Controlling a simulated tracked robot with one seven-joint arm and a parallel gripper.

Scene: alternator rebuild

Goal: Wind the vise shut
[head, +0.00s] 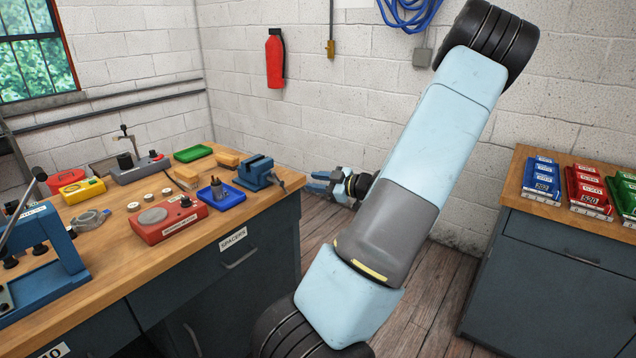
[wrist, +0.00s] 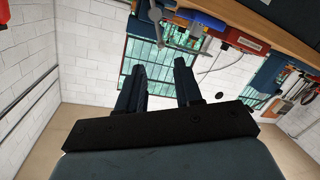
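The blue bench vise (head: 258,173) stands at the right corner of the wooden workbench. Its screw end and handle (head: 283,183) point out past the bench edge, toward my gripper. My gripper (head: 314,181) is in the air just right of the vise handle, apart from it. In the wrist view my gripper (wrist: 160,75) has its two dark blue fingers spread, with nothing between them. A grey metal part (wrist: 149,22), apparently the vise handle, shows beyond the fingertips there. I cannot tell how far apart the vise jaws are.
A second cabinet (head: 560,265) with parts bins stands at right. Open floor lies between.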

